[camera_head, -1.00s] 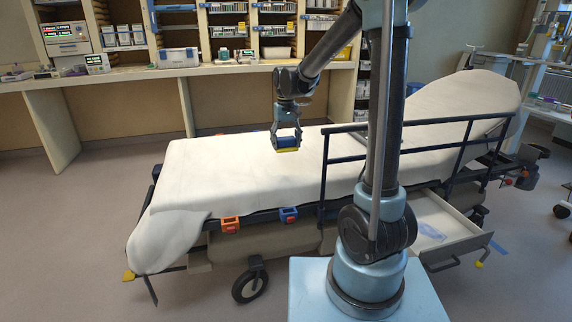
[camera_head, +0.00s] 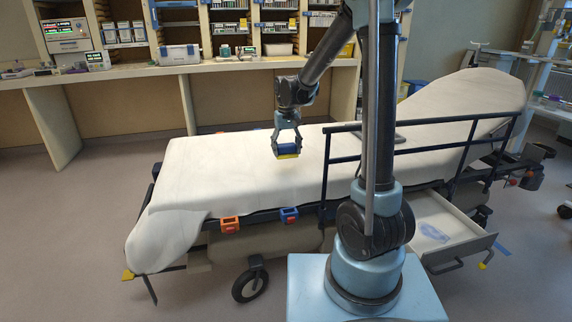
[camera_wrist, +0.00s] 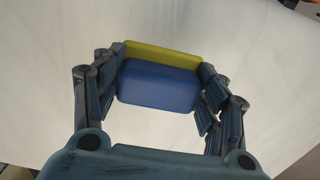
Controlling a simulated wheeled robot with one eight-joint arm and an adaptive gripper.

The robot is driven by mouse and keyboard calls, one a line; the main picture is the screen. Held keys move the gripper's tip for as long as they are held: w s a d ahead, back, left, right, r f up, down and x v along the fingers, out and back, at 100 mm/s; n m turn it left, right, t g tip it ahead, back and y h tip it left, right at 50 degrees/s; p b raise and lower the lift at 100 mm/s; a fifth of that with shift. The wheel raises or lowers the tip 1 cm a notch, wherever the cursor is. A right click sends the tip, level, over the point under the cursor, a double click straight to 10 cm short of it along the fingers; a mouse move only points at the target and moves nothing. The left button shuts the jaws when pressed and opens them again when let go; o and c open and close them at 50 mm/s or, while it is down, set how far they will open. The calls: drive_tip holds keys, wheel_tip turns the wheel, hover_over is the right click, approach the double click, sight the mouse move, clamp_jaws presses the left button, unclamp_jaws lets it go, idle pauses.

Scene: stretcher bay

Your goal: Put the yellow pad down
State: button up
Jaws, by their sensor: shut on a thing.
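My gripper (camera_head: 287,149) is shut on a small block with a blue body and a yellow pad. The yellow pad (camera_head: 288,156) shows along the lower edge of the block in the head view. In the wrist view the yellow pad (camera_wrist: 160,57) lies beyond the blue part (camera_wrist: 158,86), between the two fingers. The block is over the white sheet of the stretcher (camera_head: 225,185). I cannot tell whether the pad touches the sheet. The pad's underside is hidden.
A dark side rail (camera_head: 420,152) stands along the stretcher's near right side. An open drawer (camera_head: 435,228) juts out below it. An orange clip (camera_head: 229,225) and a blue clip (camera_head: 289,215) sit on the near edge. The sheet left of my gripper is clear.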

sight(286, 169)
drive_tip(key=shift+f, duration=2.85)
drive_tip(key=o, duration=1.2)
drive_tip(key=shift+f, duration=0.1)
wheel_tip(286, 169, up, 12)
drive_tip(key=shift+r, duration=0.15)
